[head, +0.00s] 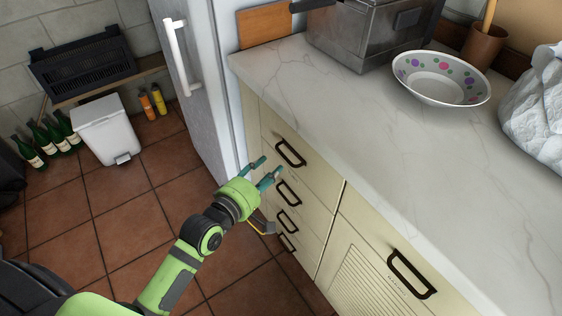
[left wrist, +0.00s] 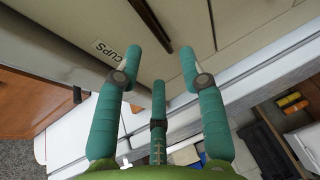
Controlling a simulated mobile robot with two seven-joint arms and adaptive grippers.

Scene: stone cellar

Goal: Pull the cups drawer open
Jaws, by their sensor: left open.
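A cream cabinet has a column of drawers with dark handles, including the top handle (head: 290,152) and the one below it (head: 288,193). All the drawer fronts look flush and shut. In the left wrist view a "CUPS" label (left wrist: 117,51) is on a pale drawer front, with a dark handle (left wrist: 152,24) beside it. The head view does not let me read which drawer this is. My left gripper (head: 267,168) is open in front of the upper drawers. In the wrist view its green fingers (left wrist: 160,62) are spread and empty, apart from the handle. My right gripper is out of view.
A white fridge (head: 203,85) stands close left of the drawers. The marble countertop (head: 365,120) overhangs them and carries a spotted bowl (head: 424,90) and a metal appliance (head: 370,35). A louvred cabinet door (head: 350,262) is at the right.

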